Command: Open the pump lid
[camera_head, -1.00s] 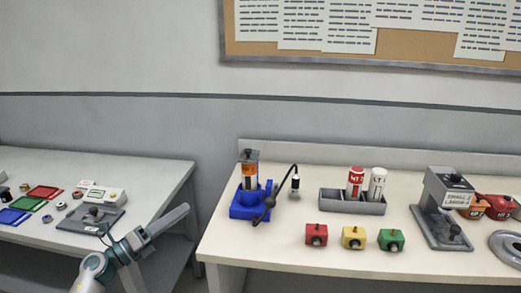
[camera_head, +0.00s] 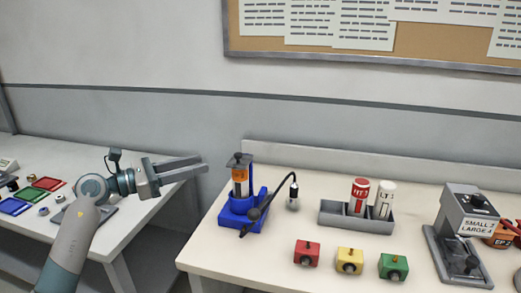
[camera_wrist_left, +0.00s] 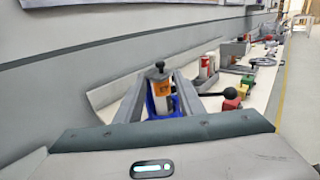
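The pump (camera_head: 238,208) stands at the left end of the right table. It has a blue base, a cylinder with an orange label and a dark grey lid (camera_head: 239,160) with a small knob on top. The lid sits on the cylinder. A black lever with a round knob (camera_head: 253,214) is at its front. My left gripper (camera_head: 203,164) is to the left of the lid, at about its height in the picture, apart from it. In the left wrist view, its two fingers (camera_wrist_left: 159,79) are spread and empty, with the lid (camera_wrist_left: 160,71) seen between them. My right gripper is not in view.
A grey tray (camera_head: 333,216) with a red and a white can, a grey machine (camera_head: 466,215), and red (camera_head: 307,253), yellow (camera_head: 349,260) and green (camera_head: 393,266) blocks stand right of the pump. A thin black hose with a nozzle (camera_head: 293,196) rises beside it. A gap separates the two tables.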

